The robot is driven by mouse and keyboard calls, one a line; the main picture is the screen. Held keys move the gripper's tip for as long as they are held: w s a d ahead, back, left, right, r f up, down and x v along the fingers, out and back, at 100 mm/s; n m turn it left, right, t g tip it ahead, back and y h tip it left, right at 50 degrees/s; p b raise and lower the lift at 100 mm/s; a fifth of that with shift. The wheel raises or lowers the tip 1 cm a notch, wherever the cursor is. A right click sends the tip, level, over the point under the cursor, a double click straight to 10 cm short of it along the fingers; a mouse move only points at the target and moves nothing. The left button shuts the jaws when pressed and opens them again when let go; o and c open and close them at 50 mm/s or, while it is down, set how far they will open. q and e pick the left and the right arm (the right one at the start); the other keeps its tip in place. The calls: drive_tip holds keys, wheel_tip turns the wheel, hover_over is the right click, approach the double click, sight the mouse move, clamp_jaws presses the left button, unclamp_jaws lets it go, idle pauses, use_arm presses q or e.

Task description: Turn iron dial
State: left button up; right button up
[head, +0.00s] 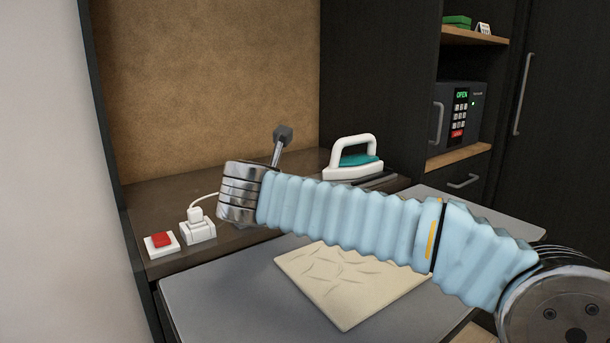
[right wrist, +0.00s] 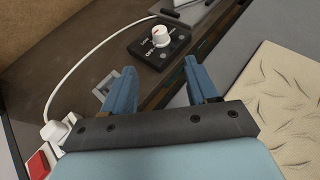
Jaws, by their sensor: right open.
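The iron dial (right wrist: 160,35) is a round white knob with a red mark, on a small black control box (right wrist: 151,50) with white lettering, seen in the right wrist view. My right gripper (right wrist: 161,66) is open, with its two blue fingers apart and nothing between them. The fingertips point toward the front of the box, short of the knob in the picture. In the head view my right arm hides the dial and the fingers. The white and teal iron (head: 352,160) rests at the back of the dark counter. My left gripper is out of view.
A white plug and socket (head: 198,226) and a red switch (head: 161,241) sit at the counter's left end, with a white cord. A cream creased cloth (head: 345,302) lies on the grey board (head: 225,292) in front. A safe (head: 462,112) stands in the right shelf.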

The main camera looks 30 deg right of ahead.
drive_tip(key=x, duration=0.7)
drive_tip(key=p+x, duration=0.1)
drive_tip(key=x, duration=0.6)
drive_tip(key=shift+w+d+r, duration=0.1)
drive_tip(key=shift+w+d, duration=0.15)
drive_tip(key=shift+w, duration=0.05)
drive_tip(key=c, duration=1)
drive_tip(key=shift+c, duration=0.2)
drive_tip(key=shift+a+m+g+h, duration=0.1)
drive_tip(key=shift+m+g+h, duration=0.4)
drive_tip(key=shift+m+h, duration=0.2)
